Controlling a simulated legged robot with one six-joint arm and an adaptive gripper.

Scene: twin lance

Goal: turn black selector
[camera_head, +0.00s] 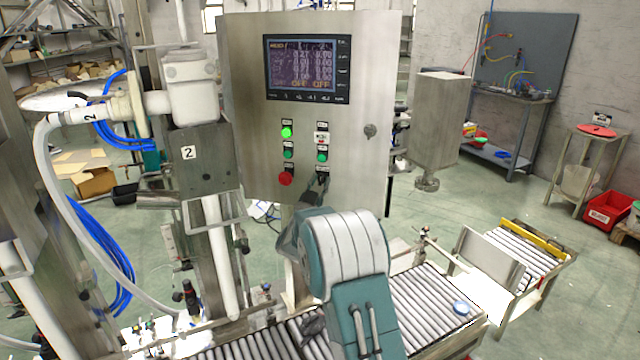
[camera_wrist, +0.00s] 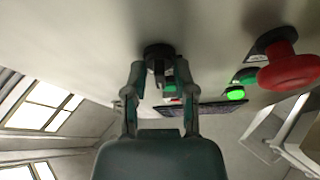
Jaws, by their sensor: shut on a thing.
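The black selector (camera_head: 323,177) is at the bottom of the right column of controls on the steel cabinet's front. My gripper (camera_head: 317,192) reaches up to it from below, and my arm's teal and white links hide part of the view there. In the wrist view the round black base of the selector (camera_wrist: 158,50) shows between the fingertips. My gripper (camera_wrist: 157,76) is shut on the selector's knob, one finger on each side. The knob's exact angle is hard to tell because the fingers cover part of it.
A red mushroom button (camera_head: 285,179) sits left of the selector and shows large in the wrist view (camera_wrist: 290,65). A lit green button (camera_head: 287,132) and other green buttons are above. A display (camera_head: 308,69) tops the cabinet (camera_head: 245,110). A roller conveyor (camera_head: 425,298) runs below.

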